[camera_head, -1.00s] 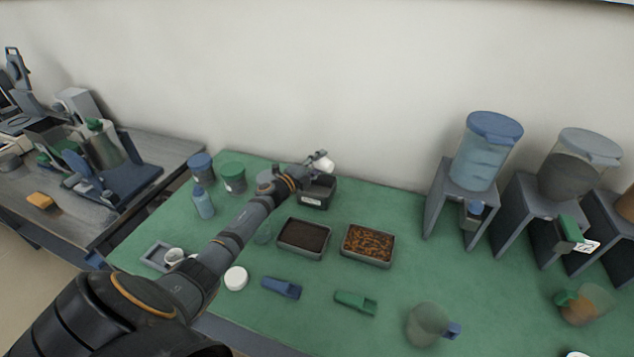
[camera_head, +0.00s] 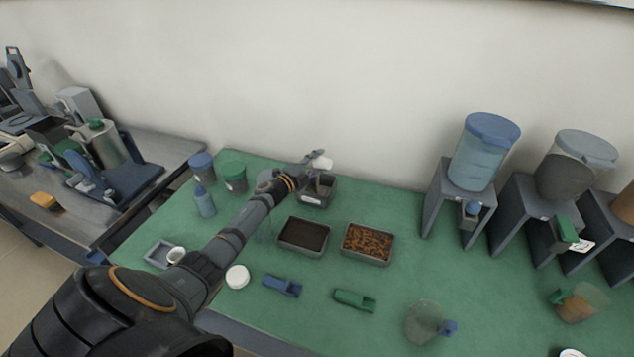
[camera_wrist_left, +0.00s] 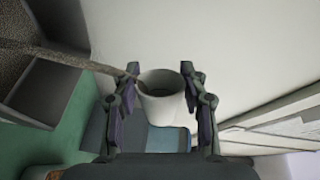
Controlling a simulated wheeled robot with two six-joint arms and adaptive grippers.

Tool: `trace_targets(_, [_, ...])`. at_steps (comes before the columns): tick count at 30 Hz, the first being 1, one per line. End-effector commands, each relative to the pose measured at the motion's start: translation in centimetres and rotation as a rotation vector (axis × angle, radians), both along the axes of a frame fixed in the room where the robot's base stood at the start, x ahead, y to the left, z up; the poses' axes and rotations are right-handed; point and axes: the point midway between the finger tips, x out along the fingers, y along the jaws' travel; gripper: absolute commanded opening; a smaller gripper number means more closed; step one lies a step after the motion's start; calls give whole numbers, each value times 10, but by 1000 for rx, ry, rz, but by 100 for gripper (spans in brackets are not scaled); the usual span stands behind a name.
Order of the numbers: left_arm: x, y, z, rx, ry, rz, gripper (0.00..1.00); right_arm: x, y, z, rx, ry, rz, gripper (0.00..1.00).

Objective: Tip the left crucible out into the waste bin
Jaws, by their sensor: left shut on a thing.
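My left gripper (camera_head: 315,160) is shut on a small white crucible (camera_head: 322,163), held above the waste bin (camera_head: 328,192), a dark open box at the back of the green bench. In the left wrist view the crucible (camera_wrist_left: 163,100) sits between the two fingers (camera_wrist_left: 160,105), its round mouth showing and its inside shaded. A second white crucible (camera_head: 176,254) stands in a grey tray (camera_head: 157,252) at the front left. My right gripper is out of view.
Trays of dark grains (camera_head: 303,234) and orange-brown bits (camera_head: 367,243) lie in front of the bin. Blue (camera_head: 282,286) and green (camera_head: 354,300) scoops and a clear jug (camera_head: 424,322) are nearer. A blue-capped bottle (camera_head: 204,202) stands left; dispensers (camera_head: 484,150) stand right.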

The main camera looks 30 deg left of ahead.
Motion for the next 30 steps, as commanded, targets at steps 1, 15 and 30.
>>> trace_targets(1, [0, 0, 1, -8, 1, 0, 10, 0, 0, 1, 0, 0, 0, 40])
trace_targets(15, [5, -1, -2, -8, -4, 1, 10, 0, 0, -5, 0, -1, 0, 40])
trace_targets(30, [3, 2, 5, -59, 11, 1, 10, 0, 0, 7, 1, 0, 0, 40])
